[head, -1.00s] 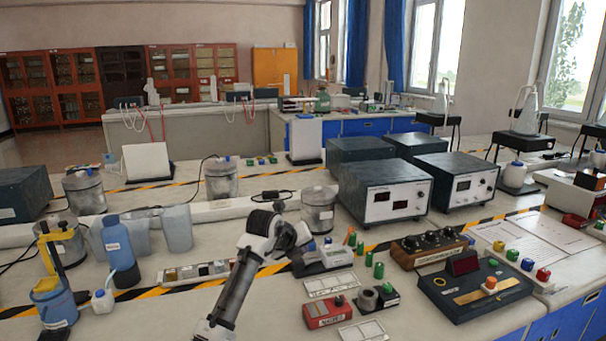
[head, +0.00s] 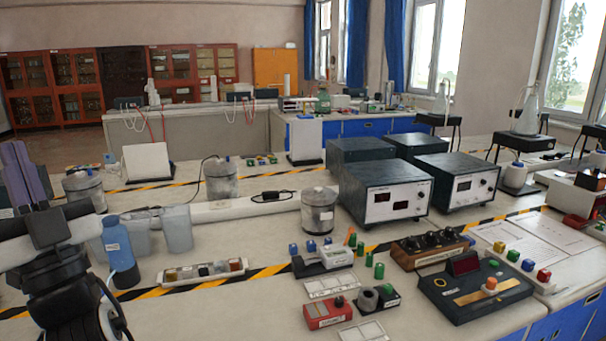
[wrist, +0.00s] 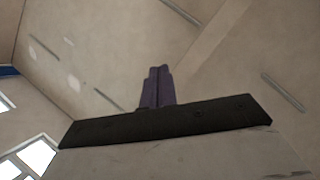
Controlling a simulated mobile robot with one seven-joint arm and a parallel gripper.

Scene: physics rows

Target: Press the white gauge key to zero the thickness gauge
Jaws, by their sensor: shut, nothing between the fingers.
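My gripper (head: 14,150) is raised at the left of the head view, with its purple fingers pointing up. In the wrist view its fingers (wrist: 157,72) are together and empty, against the bare wall and ceiling. I cannot tell which of these is the thickness gauge, and I cannot make out a white key. My gripper is far from both.
A blue bottle (head: 121,262) and clear beakers (head: 177,229) stand close to my arm. A red box (head: 326,313), a brown knob box (head: 432,248) and small green pegs crowd the front right. Big instrument boxes (head: 382,190) stand behind.

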